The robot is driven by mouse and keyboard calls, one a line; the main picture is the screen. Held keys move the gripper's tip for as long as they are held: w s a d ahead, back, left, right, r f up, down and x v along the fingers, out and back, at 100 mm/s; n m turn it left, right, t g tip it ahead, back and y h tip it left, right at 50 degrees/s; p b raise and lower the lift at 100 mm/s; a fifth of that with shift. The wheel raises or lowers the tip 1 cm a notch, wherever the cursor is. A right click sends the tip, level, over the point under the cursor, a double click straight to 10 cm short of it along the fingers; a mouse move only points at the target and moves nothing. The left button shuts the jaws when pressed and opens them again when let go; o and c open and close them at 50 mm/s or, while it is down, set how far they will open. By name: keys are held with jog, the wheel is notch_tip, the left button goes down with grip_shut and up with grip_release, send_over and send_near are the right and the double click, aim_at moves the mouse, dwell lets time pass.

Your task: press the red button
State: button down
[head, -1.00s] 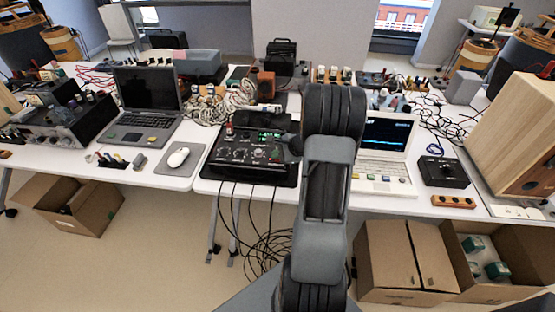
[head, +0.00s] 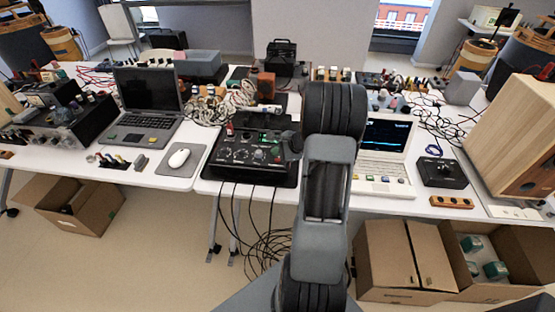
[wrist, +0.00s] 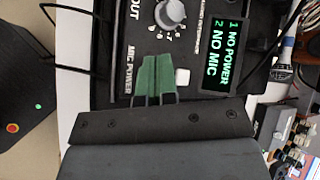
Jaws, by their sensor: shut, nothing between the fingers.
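The black control box (head: 225,157), with knobs and a green-lit screen, stands at the middle front of the table. A small red spot (head: 276,150) on the right of its panel looks like the red button. In the wrist view, my gripper (wrist: 155,62) has green fingertips, closed together and empty, over the panel by the words MIC POWER. Whether they touch the panel I cannot tell. The red button does not show on the panel there; the gripper may hide it. A white square button (wrist: 183,76) is beside the fingers, and the screen (wrist: 222,55) reads NO POWER, NO MIC.
A grey knob (wrist: 170,12) is above the fingers in the wrist view. A microphone (wrist: 288,45) lies beyond the screen. In the head view, a white laptop (head: 384,145) is right of the box, and a mouse (head: 179,158) is left. Cables hang off the front edge.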

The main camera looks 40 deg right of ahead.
aim_at(277, 161)
jog(key=shift+r, duration=0.15)
notch_tip(277, 161, up, 6)
jog(key=p, duration=0.3)
jog(key=shift+p, duration=0.4)
jog(key=shift+f, duration=0.2)
